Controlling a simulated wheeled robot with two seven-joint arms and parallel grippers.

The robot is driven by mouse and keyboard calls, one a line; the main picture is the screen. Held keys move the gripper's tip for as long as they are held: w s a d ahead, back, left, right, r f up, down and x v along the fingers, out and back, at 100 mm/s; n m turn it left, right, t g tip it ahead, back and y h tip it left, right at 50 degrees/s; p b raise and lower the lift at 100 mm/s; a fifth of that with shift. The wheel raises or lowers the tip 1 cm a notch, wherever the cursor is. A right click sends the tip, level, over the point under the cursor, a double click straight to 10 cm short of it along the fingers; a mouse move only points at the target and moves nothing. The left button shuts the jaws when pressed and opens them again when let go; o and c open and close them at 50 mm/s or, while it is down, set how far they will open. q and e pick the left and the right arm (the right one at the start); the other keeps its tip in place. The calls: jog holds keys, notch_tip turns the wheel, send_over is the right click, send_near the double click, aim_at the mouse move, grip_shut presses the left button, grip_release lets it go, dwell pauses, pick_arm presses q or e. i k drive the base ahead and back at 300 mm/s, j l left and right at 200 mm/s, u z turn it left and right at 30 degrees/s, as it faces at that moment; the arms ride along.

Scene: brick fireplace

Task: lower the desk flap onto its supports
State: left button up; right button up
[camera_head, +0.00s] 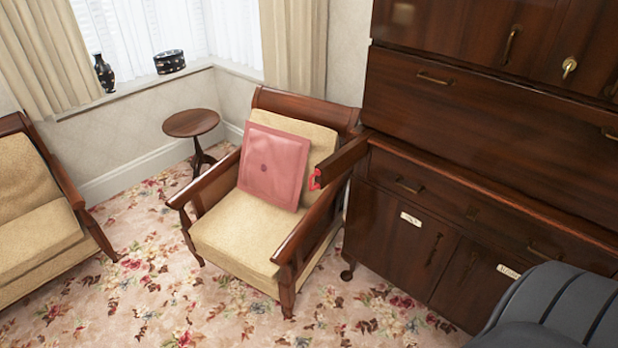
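The dark wood desk (400,231) stands at the right. Its flap (475,130) is a broad panel standing upright against the desk front, with a brass handle (435,78) near its upper left and another (610,133) at the right picture edge. One support (343,160), a wooden bar with a red mark (315,180) at its end, sticks out from the desk's left side below the flap. A second support cannot be made out; the desk's right part is beyond the picture. Neither of my grippers shows.
A wooden armchair (235,235) with a pink cushion (273,166) stands close to the desk's left, near the support's end. A small round table (191,123) and another chair (35,215) are further left. Flowered carpet (200,310) is open in front.

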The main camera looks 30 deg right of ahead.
aim_at(562, 152)
jog(key=z, duration=2)
